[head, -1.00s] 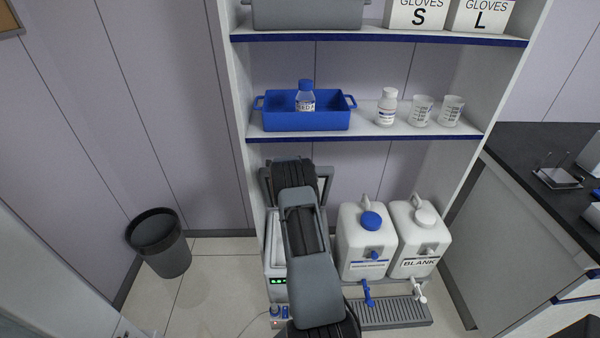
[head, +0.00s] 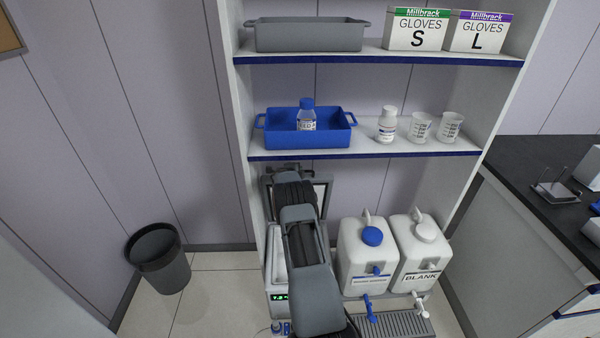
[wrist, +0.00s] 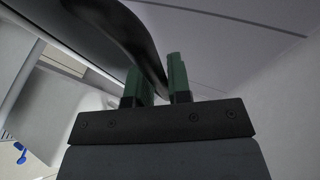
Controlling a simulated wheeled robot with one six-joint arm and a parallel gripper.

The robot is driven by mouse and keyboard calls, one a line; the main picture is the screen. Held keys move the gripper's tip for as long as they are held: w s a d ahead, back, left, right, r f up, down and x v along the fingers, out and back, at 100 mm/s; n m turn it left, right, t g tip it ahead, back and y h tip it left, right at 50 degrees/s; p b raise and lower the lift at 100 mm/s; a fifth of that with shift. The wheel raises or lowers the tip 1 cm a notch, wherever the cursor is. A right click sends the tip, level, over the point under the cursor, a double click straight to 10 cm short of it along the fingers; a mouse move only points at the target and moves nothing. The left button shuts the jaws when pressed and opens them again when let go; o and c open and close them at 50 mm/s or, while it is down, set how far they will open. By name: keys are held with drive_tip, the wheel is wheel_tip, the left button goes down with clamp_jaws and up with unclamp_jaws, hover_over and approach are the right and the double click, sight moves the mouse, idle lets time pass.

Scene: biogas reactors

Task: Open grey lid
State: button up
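A white bath-like unit (head: 278,268) with a green display stands on the floor of the shelf bay, largely hidden behind my arm. Its grey-edged lid (head: 321,190) stands raised, near upright, at the back of the unit; my arm covers much of it. In the wrist view a curved dark handle (wrist: 134,32) runs down between the two green fingers of my gripper (wrist: 160,84). The fingers sit close on both sides of the handle and appear shut on it. In the head view the fingertips are hidden behind my arm.
Two white canisters (head: 364,262) with taps stand right of the unit over a drip grate (head: 390,324). The shelf above holds a blue tray (head: 335,141) with a bottle. A black bin (head: 160,259) stands at left; the floor between is clear.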

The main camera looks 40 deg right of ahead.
drive_tip(key=shift+o, duration=0.7)
drive_tip(key=shift+w+a, duration=0.1)
drive_tip(key=shift+a, duration=0.05)
drive_tip(key=shift+o, duration=1.2)
drive_tip(key=shift+s+d+f, duration=0.15)
drive_tip(key=shift+s+d, duration=0.25)
drive_tip(key=shift+s, duration=0.05)
drive_tip(key=shift+a, duration=0.1)
